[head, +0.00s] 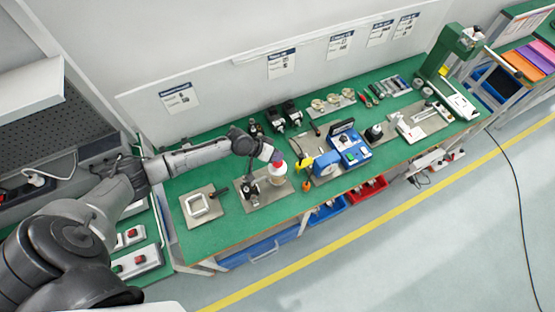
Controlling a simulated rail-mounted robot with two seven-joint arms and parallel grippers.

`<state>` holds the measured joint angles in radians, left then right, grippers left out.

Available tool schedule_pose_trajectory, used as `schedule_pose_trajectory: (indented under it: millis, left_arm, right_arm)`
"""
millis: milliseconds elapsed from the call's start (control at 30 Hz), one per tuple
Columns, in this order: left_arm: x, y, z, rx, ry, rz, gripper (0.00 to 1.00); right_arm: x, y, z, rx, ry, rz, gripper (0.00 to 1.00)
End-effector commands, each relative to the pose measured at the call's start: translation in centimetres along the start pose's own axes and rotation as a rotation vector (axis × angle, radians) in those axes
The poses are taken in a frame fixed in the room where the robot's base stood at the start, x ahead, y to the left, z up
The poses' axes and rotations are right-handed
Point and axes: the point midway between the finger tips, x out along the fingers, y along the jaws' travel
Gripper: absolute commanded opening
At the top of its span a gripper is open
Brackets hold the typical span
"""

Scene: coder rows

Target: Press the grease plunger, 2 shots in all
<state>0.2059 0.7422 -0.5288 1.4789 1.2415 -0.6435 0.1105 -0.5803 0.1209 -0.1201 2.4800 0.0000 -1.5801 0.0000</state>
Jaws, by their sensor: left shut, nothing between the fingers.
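The grease plunger appears to be the red-topped white pot (278,174) standing on a grey plate on the green bench. My left arm reaches in from the left, and my left gripper (274,157) is shut and empty at the pot's top. The gripper partly covers the top, so I cannot tell whether it touches the plunger or how far down the plunger is. My right gripper is out of view.
A dark upright fixture (249,189) stands just left of the pot. A blue machine (350,146) stands to the right. A framed plate (200,205) lies at the bench's left end. A green press (452,50) stands at the far right.

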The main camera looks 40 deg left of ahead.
Motion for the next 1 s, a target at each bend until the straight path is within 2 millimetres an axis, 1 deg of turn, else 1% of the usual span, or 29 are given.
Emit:
schedule_pose_trajectory:
  millis: [300, 467, 900, 1000]
  left_arm:
    - [-0.1, 0.0, -0.1, 0.000, 0.001, 0.000, 0.00]
    - [-0.4, 0.3, -0.4, 0.000, 0.001, 0.000, 0.00]
    - [-3.2, 2.3, -2.4, 0.001, 0.001, 0.000, 0.00]
    - [-3.6, 2.6, -2.6, 0.000, 0.001, 0.000, 0.00]
  right_arm:
    - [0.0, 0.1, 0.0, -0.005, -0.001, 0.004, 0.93]
    - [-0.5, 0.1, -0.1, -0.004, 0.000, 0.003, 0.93]
    - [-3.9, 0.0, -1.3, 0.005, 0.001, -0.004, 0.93]
    - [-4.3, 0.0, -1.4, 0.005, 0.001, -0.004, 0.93]
